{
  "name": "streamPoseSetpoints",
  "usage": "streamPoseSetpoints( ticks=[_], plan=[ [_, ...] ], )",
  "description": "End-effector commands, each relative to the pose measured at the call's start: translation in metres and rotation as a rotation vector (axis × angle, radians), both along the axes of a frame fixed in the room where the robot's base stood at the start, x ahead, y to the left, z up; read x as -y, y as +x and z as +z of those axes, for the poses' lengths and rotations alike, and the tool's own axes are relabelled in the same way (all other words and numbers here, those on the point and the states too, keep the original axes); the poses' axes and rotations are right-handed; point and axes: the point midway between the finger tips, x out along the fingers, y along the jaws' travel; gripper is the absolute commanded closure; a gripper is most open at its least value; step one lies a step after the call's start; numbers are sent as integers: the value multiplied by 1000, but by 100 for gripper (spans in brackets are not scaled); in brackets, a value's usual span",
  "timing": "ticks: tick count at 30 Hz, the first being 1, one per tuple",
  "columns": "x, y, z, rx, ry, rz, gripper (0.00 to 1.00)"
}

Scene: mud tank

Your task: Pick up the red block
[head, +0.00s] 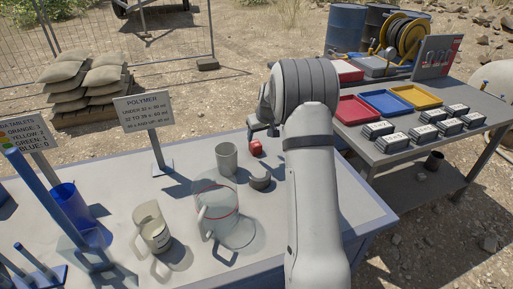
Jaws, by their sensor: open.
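The red block (255,147) is small and sits on the grey table (340,215), behind a small dark round cup and to the right of a grey cup. My gripper (258,131) shows as a dark shape at the end of my arm, just above and behind the red block in the picture. It is open and looks empty. My wrist hides part of it, and I cannot tell the exact gap between fingers and block.
Close to the block stand a grey cup (227,158), a small dark cup (260,180) and a clear glass jug (225,225). A polymer sign (148,112) stands at left. A second table at right holds red, blue (386,102) and yellow trays and several labelled boxes.

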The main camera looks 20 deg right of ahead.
Motion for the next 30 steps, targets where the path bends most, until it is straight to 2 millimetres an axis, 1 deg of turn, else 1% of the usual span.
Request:
streamPoseSetpoints(
  ticks=[7,11,14,18,21,27,30],
  plan=[
    [0,11,-25,-1,0,1,38],
    [-4,17,-39,-2,0,2,38],
    [-8,22,-54,-2,1,3,38],
    [-9,29,-70,-1,0,1,38],
    [-9,31,-74,1,0,1,38],
    [-9,31,-74,2,-1,2,38],
    [-9,31,-74,1,-1,2,46]
  ],
)
